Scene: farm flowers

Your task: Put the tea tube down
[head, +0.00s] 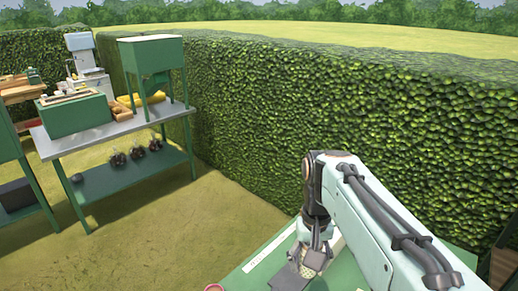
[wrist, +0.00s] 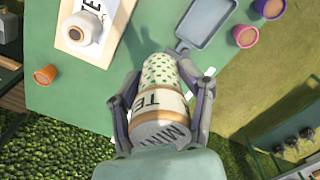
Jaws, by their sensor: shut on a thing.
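The tea tube (wrist: 158,103) is between the two fingers of my gripper (wrist: 162,92) in the wrist view. It has a green-dotted part, a tan band, a pale label with "TE" and a grey end with "MIN". My gripper is shut on it, a finger on each side. The green table (wrist: 115,90) lies beyond it; I cannot tell whether the tube touches it. In the head view my gripper (head: 316,256) is low over the green table (head: 240,278), and the tube is mostly hidden or too small to make out.
A white cylinder with a tan rim (wrist: 80,32) stands on a wooden tray (wrist: 133,8) at upper left. Small pots (wrist: 45,75) (wrist: 245,36) (wrist: 270,8) stand around. A hedge (head: 330,100) runs behind the table.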

